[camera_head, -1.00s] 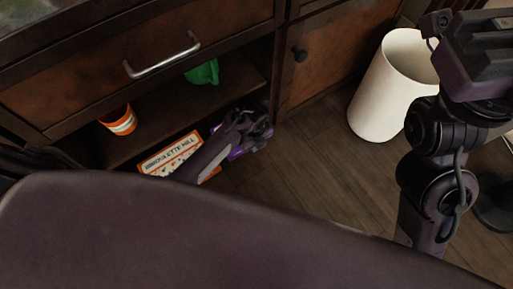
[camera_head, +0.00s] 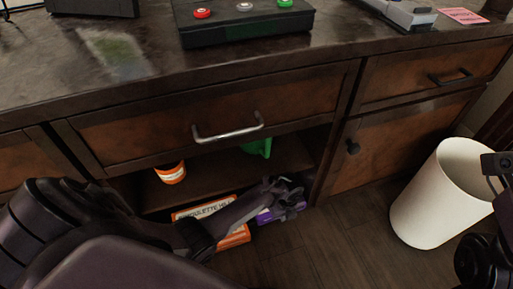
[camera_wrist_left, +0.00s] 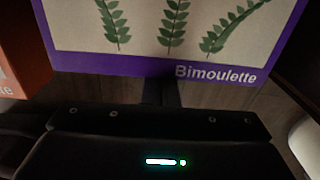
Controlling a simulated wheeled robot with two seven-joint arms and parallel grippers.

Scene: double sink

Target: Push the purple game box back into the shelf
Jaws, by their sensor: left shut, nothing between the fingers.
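The purple game box (camera_head: 268,215) stands low at the right end of the open shelf (camera_head: 210,177) in the head view, partly hidden by my left gripper. In the left wrist view the box (camera_wrist_left: 165,66) fills the top, with a purple border, green fern leaves and the word "Bimoulette". My left gripper (camera_head: 290,196) is shut and empty, right at the box; its fingers (camera_wrist_left: 162,92) end at the box's lower edge in the wrist view. I cannot tell whether they touch. My right gripper is not clearly in view; only part of my right arm shows at the right edge.
An orange box (camera_head: 205,209) lies left of the purple one. An orange-white cup (camera_head: 171,173) and a green object (camera_head: 257,147) are on the shelf. A drawer with a metal handle (camera_head: 228,134) is above. A white bin (camera_head: 440,195) stands at right on the wooden floor (camera_head: 335,245).

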